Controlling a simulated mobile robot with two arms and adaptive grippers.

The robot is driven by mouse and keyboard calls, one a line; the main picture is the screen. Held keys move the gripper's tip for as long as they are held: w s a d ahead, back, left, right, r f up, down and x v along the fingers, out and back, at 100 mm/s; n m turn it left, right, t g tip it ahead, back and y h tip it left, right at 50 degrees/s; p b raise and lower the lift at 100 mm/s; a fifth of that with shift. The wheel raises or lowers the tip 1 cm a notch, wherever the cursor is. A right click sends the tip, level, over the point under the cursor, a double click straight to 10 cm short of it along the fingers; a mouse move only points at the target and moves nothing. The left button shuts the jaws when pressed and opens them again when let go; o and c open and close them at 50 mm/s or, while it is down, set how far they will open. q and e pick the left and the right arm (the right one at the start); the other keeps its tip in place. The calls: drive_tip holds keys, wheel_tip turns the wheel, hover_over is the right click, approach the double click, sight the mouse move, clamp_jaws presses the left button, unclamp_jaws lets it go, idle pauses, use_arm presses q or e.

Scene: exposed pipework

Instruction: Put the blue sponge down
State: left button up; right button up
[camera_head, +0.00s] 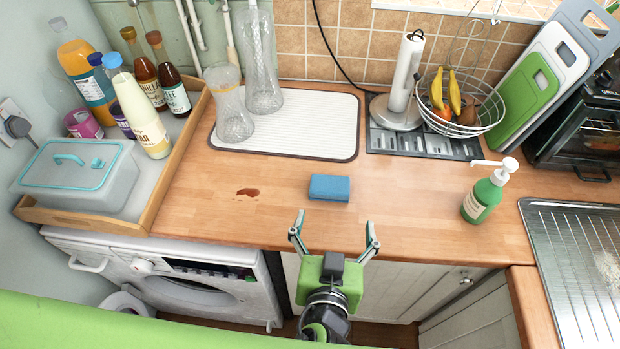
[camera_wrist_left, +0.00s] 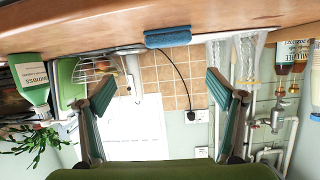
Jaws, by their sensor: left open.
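The blue sponge (camera_head: 329,188) lies flat on the wooden counter (camera_head: 400,215), near its front edge. My left gripper (camera_head: 334,232) is open and empty just in front of the sponge, its two fingers spread apart and not touching it. In the left wrist view, the sponge (camera_wrist_left: 168,37) shows beyond the open fingers (camera_wrist_left: 162,85), resting on the counter. My right gripper is not in view.
A reddish-brown stain (camera_head: 248,192) marks the counter left of the sponge. Behind stand a drying mat (camera_head: 310,135) with clear bottles, a paper towel roll (camera_head: 405,75) and a wire fruit basket (camera_head: 485,115). A green soap bottle (camera_head: 483,198) stands right, beside the sink drainer (camera_head: 570,240).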

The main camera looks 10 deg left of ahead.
sight(329, 193)
use_arm(q)
drive_tip(key=shift+w+a+f+n+g+y+p, duration=0.2)
drive_tip(key=shift+a+f+n+g+y+p, duration=0.1)
drive_tip(key=shift+a+f+n, duration=0.25)
drive_tip(key=p+x, duration=0.1)
drive_tip(key=x, duration=0.5)
drive_tip(key=shift+w+d+p, duration=0.1)
drive_tip(key=shift+w+p, duration=0.1)
drive_tip(key=shift+p, duration=0.15)
drive_tip(key=shift+w+f, duration=0.35)
drive_tip(key=shift+w, duration=0.15)
drive_tip(key=shift+w+p, duration=0.25)
drive_tip(key=shift+p, duration=0.1)
drive_tip(key=x, duration=0.1)
drive_tip(key=p+x, duration=0.2)
drive_tip(key=x, duration=0.1)
drive_tip(key=shift+w+a, duration=0.1)
drive_tip(key=shift+a, duration=0.2)
drive_tip(key=shift+w+f, duration=0.2)
drive_tip(key=shift+f, duration=0.05)
drive_tip(key=c, duration=0.9)
drive_tip(key=shift+c, duration=0.4)
